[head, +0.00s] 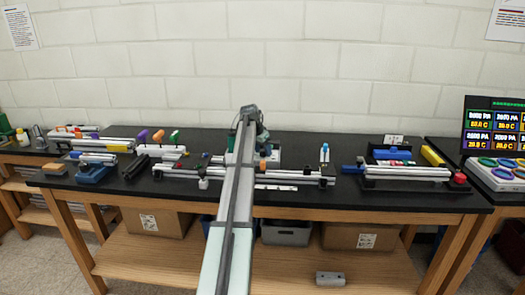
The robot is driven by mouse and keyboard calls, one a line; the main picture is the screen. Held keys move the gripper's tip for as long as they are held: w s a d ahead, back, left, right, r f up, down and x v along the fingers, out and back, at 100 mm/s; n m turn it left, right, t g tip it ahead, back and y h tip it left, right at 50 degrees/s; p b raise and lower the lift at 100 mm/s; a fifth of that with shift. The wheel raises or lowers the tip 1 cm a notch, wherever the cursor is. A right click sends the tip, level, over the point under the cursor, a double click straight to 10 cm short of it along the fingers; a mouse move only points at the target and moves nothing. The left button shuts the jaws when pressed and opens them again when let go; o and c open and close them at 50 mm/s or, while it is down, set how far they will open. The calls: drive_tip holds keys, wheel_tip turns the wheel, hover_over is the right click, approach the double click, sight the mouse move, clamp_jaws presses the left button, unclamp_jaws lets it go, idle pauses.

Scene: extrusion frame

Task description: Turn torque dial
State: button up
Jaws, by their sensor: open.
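No part can be surely identified as the torque dial at this size. A small red round knob (460,177) sits at the right end of a rail fixture (405,172) on the right of the black bench. My arm reaches from the bottom middle over the bench to a dark jointed end near the centre. My gripper's fingers cannot be made out there, and the arm hides part of the bench behind it. A long silver extrusion frame (295,175) lies across the middle of the bench, partly behind my arm.
A blue vise-like fixture (95,169) and upright coloured handles (158,136) stand at the left. A small blue-capped bottle (325,152) stands right of centre. A screen (494,128) is at far right. The black bench top (130,193) is clear along its front edge.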

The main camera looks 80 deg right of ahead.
drive_tip(key=shift+f, duration=0.1)
drive_tip(key=shift+c, duration=0.2)
drive_tip(key=c, duration=1)
drive_tip(key=shift+n, duration=0.3)
drive_tip(key=n+t, duration=0.1)
drive_tip(key=n, duration=0.1)
drive_tip(key=n+t, duration=0.1)
drive_tip(key=n, duration=0.1)
drive_tip(key=shift+s+n+h, duration=0.2)
drive_tip(key=shift+n+h, duration=0.1)
drive_tip(key=shift+n, duration=0.1)
drive_tip(key=n+t, duration=0.1)
drive_tip(key=n, duration=0.1)
drive_tip(key=n+t, duration=0.1)
drive_tip(key=n, duration=0.2)
drive_tip(key=shift+s, duration=0.15)
drive_tip(key=n+t, duration=0.1)
drive_tip(key=n, duration=0.2)
drive_tip(key=n+t+y, duration=0.1)
drive_tip(key=n, duration=0.1)
drive_tip(key=shift+s+d+n, duration=0.1)
drive_tip(key=shift+d+n, duration=0.05)
drive_tip(key=shift+n, duration=0.25)
drive_tip(key=shift+n+t+y, duration=0.4)
drive_tip(key=shift+n+y, duration=0.5)
drive_tip(key=shift+n, duration=1.4)
